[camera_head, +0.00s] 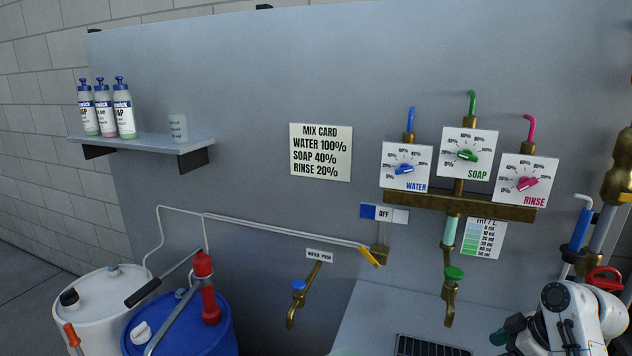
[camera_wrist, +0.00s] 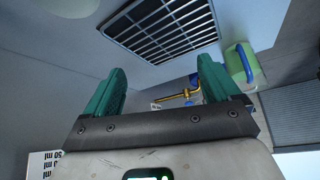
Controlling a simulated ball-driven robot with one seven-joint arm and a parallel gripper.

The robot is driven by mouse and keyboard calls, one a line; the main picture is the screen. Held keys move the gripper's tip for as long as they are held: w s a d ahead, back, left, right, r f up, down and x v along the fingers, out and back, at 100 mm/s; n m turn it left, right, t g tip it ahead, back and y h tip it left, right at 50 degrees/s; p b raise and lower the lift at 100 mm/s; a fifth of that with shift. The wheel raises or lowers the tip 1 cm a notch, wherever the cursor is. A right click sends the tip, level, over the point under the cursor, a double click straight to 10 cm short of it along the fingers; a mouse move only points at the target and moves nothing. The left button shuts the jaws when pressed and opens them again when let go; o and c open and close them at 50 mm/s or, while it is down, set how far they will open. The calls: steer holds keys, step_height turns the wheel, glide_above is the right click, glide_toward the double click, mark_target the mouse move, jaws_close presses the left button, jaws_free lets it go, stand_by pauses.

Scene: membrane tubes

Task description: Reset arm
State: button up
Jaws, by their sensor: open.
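My gripper (camera_wrist: 160,80) shows in the wrist view with its two green fingers spread wide apart. Nothing is between the fingertips. In the head view my white arm is at the lower right, and part of a green finger of my gripper (camera_head: 500,337) shows left of it, in front of the grey panel. The rest of the gripper is hidden by the arm or cut off by the frame's edge.
A drain grate (camera_head: 430,346) lies in the counter, near my gripper. Three dial plates (camera_head: 467,155) and a green-knobbed brass tap (camera_head: 450,295) are above it. A wall tap (camera_head: 296,300), drums (camera_head: 185,325) and a bottle shelf (camera_head: 140,143) are further left.

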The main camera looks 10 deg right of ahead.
steer(key=s+a+f+m, duration=0.1)
steer(key=s+a+f, duration=0.1)
steer(key=a, duration=0.4)
steer(key=s+a+f+m+h, duration=0.1)
steer(key=s+a+f, duration=0.2)
steer(key=a, duration=0.3)
steer(key=s+a+f+m, duration=0.2)
steer(key=s+a, duration=0.1)
steer(key=a, duration=0.3)
steer(key=shift+s+a+f, duration=0.2)
steer(key=shift+s+f, duration=0.1)
steer(key=shift+f, duration=0.1)
steer(key=s+a+m+h, duration=0.2)
steer(key=s+a, duration=0.1)
steer(key=s, duration=0.7)
steer(key=s+d+f+m+g+b, duration=0.1)
steer(key=s+f+g, duration=0.2)
steer(key=s+f, duration=0.3)
steer(key=s, duration=0.4)
steer(key=shift+g+h+b, duration=0.3)
steer(key=shift+g+h, duration=0.1)
